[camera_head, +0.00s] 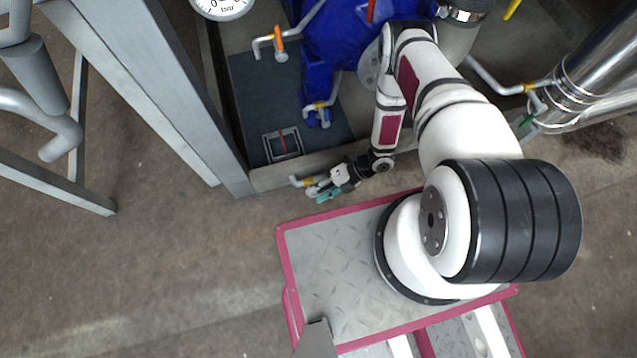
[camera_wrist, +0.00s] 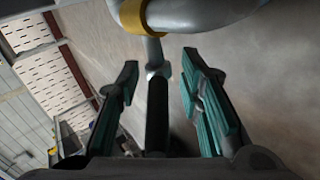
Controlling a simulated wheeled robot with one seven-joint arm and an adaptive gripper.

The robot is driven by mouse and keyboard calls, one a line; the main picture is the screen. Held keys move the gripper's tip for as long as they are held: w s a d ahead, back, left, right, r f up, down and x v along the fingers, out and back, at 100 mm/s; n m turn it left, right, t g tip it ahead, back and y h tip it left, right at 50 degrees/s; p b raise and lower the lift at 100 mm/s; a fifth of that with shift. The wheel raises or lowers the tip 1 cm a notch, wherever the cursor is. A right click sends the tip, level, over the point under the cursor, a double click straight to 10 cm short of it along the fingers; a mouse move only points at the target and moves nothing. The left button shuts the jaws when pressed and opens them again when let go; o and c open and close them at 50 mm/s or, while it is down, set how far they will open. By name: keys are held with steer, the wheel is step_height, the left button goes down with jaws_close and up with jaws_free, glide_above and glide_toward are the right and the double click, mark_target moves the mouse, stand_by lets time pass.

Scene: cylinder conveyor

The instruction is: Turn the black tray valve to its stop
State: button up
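The black valve handle (camera_wrist: 157,112) shows in the wrist view as a straight dark lever below a grey pipe (camera_wrist: 210,14) with a yellow band (camera_wrist: 132,15). My gripper (camera_wrist: 159,72) is open, with one teal-padded finger on each side of the handle. Gaps show between the handle and both fingers. The handle's lower end runs into shadow near the palm. In the head view my gripper (camera_head: 322,189) is at the tray's front edge, beside the short pipe with a yellow band (camera_head: 308,182). The black handle cannot be made out there.
A dark tray floor (camera_head: 255,95) holds a square drain with a red part (camera_head: 283,143). A blue machine (camera_head: 340,45) and other valves, one with an orange handle (camera_head: 279,40), stand behind. A grey steel frame (camera_head: 150,80) is at left. Open floor (camera_head: 180,265) lies at front left.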

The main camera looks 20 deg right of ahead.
steer(key=v, duration=1.2)
steer(key=shift+c, duration=0.3)
